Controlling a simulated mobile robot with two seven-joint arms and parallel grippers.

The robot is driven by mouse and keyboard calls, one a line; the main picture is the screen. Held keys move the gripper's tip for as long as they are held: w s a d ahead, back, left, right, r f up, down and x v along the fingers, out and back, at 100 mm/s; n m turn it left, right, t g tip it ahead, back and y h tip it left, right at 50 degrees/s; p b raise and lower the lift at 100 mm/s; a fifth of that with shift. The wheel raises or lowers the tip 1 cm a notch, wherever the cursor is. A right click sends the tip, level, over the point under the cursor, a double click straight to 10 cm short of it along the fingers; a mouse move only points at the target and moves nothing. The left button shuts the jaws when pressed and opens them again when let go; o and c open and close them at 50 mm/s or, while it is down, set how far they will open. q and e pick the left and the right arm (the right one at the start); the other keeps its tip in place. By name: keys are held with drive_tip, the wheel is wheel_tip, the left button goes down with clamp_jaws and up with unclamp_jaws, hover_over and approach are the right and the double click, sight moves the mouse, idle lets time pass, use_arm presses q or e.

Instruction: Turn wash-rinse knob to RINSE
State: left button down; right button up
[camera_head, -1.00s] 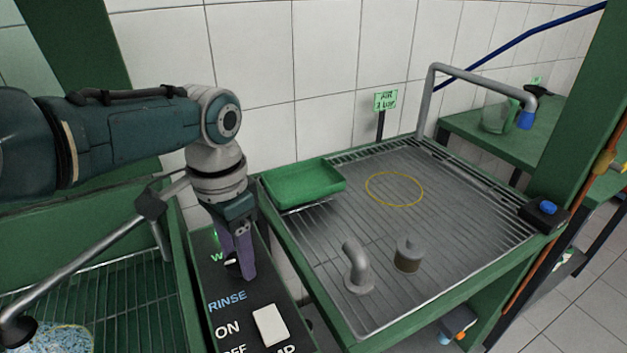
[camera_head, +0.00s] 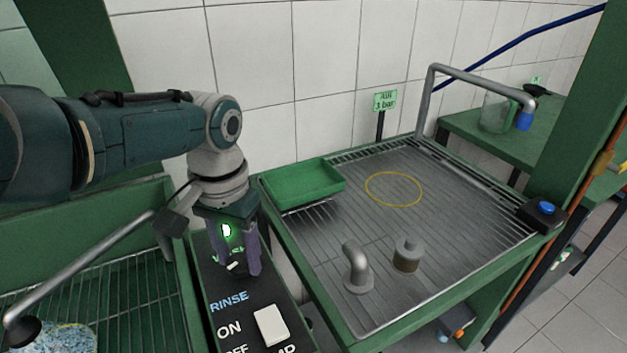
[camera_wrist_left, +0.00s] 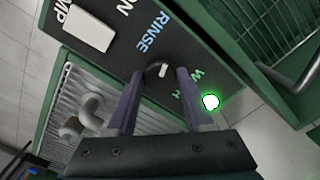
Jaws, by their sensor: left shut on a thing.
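The black wash-rinse panel (camera_head: 222,284) has a dark round knob (camera_wrist_left: 157,72) with a white pointer mark. My left gripper (camera_head: 236,270) comes down over the knob, with one purple finger on each side of it. The left wrist view shows the fingers (camera_wrist_left: 158,76) around the knob, shut on it. The blue RINSE label (camera_head: 229,302) is just in front of the knob. The green WASH label (camera_wrist_left: 190,88) is partly hidden behind a finger. A round green-rimmed lamp (camera_wrist_left: 210,102) glows beside WASH. My right gripper is not in view.
A white rocker switch (camera_head: 271,325) with ON and OFF labels sits on the panel. Right of it is a grated bench (camera_head: 400,275) with a green tray (camera_head: 303,182), bent pipe (camera_head: 356,268) and cylindrical part (camera_head: 407,255). A grey lever (camera_head: 85,268) crosses the left basin.

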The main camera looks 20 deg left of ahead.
sight(240, 261)
use_arm(q)
drive_tip(key=shift+c, duration=1.4)
unclamp_jaws()
wheel_tip(240, 261, up, 10)
drive_tip(key=p, duration=0.5)
